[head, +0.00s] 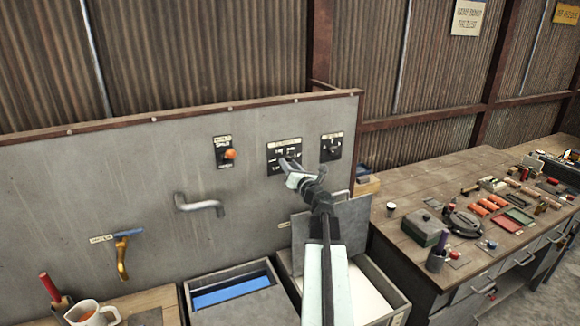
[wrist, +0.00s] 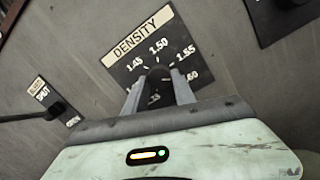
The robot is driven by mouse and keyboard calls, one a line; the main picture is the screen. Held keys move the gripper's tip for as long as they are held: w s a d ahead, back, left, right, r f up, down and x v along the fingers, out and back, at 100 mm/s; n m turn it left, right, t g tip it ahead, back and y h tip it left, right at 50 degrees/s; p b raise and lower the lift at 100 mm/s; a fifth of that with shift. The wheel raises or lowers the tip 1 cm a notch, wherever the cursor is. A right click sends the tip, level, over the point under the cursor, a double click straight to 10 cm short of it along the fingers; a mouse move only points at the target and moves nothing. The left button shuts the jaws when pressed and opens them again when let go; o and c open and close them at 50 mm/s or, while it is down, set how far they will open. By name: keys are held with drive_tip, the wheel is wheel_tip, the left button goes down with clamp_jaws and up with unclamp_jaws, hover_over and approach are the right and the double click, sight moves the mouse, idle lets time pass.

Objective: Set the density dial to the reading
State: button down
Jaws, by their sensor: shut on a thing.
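The density dial's black plate (head: 284,146) is on the grey panel in the head view. In the wrist view the plate (wrist: 140,47) carries a pale DENSITY label and white numbers; 1.45, 1.50, 1.55 and .60 can be made out. My gripper (head: 288,164) is at the lower part of the plate. In the wrist view my gripper (wrist: 158,82) has one finger on each side of the dark dial knob (wrist: 158,72) and is shut on it. The fingers cover the lower numbers. I cannot tell which number the knob points to.
A plate with an orange knob (head: 230,154) is left of the dial, and another dark knob plate (head: 331,146) is right. A grey pipe (head: 202,203) sticks out at lower left. Bins (head: 232,272) stand below, and a cluttered bench (head: 410,208) is at right.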

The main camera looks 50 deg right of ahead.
drive_tip(key=shift+m, duration=1.2)
drive_tip(key=c, duration=1)
unclamp_jaws()
drive_tip(key=shift+c, duration=0.2)
drive_tip(key=v, duration=0.7)
drive_tip(key=shift+s+a+b, duration=0.25)
drive_tip(key=shift+s+b, duration=0.1)
drive_tip(key=shift+b, duration=0.05)
drive_tip(key=shift+f, duration=0.1)
